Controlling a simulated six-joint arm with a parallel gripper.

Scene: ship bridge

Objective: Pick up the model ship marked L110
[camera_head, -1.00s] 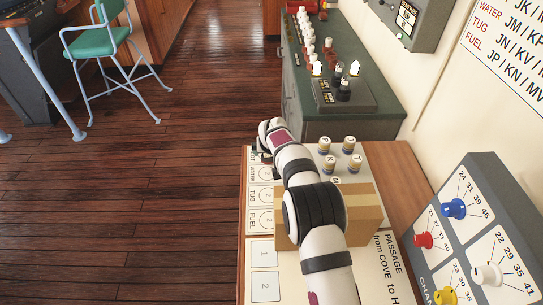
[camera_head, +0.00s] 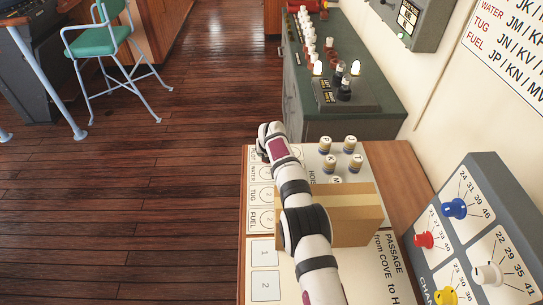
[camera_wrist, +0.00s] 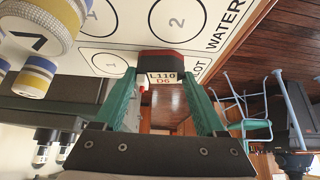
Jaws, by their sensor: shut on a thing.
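The model ship marked L110 (camera_wrist: 164,78) shows in the wrist view as a small block with a dark and red top and a pale label reading "L110 D6". My gripper (camera_wrist: 162,88) has its two green fingers closed on either side of it. In the head view my gripper (camera_head: 263,150) is at the far left corner of the lettered board (camera_head: 262,232). The ship is hidden there by my arm. I cannot tell whether it touches the board.
A cardboard box (camera_head: 352,230) stands on the board beside my arm. Several blue-and-yellow lettered pegs (camera_head: 326,146) stand at the back right. A panel with coloured knobs (camera_head: 470,235) is at the right. A green cabinet (camera_head: 345,127) stands behind. Open floor lies left.

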